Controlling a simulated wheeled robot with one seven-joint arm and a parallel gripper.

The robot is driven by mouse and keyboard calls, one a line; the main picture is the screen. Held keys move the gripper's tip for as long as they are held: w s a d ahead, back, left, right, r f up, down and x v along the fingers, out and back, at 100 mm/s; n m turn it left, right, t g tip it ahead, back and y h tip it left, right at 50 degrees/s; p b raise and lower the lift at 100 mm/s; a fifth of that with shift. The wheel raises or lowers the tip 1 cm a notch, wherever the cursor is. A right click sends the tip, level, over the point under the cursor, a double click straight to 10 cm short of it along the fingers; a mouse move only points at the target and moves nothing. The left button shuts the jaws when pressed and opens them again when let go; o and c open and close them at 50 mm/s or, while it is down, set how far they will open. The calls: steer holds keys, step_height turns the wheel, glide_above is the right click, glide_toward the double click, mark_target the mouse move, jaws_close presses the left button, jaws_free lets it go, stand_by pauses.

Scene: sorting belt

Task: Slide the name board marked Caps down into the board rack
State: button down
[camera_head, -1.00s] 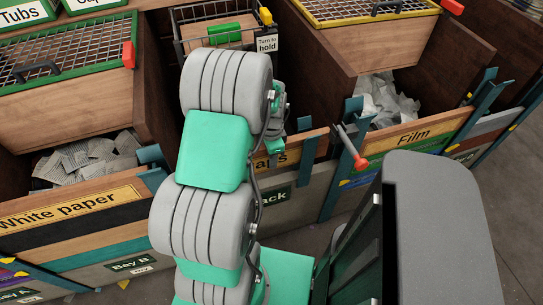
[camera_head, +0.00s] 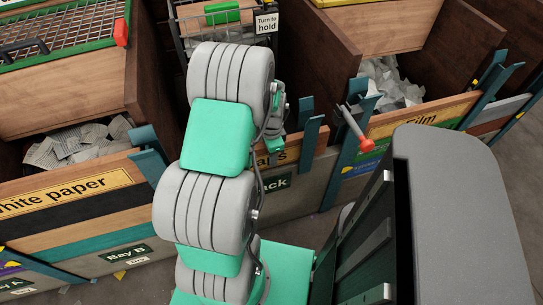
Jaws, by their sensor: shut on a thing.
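The Caps name board (camera_head: 309,150) is wood-coloured with a yellow label. Only the letters "aps" show; my arm hides its left part. It stands upright at the front of the middle bay, low above the grey front panel with the dark "ack" sign (camera_head: 278,182). Its right end is beside the teal posts of the board rack (camera_head: 311,130). I cannot tell how fully it sits in the slot. My gripper (camera_head: 274,143) is mostly hidden behind my arm; a green part shows at the board's top edge. It is shut on the board.
The White paper board (camera_head: 65,190) is at the left and the Film board (camera_head: 408,126) at the right. A red-tipped lever (camera_head: 355,128) sticks out just right of the rack posts. A wire basket (camera_head: 185,35) with a "Turn to hold" tag (camera_head: 266,23) is behind my arm.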

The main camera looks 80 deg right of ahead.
steer(key=shift+f+b, duration=0.4)
steer(key=shift+f, duration=0.25)
steer(key=c, duration=1.5)
jaws_free()
steer(key=shift+d+r, duration=0.1)
steer(key=shift+c, duration=0.2)
steer(key=o, duration=0.5)
steer(key=shift+c, duration=0.2)
step_height(320, 180, up, 8)
steer(key=shift+f+p, duration=0.15)
steer(key=shift+p, duration=0.3)
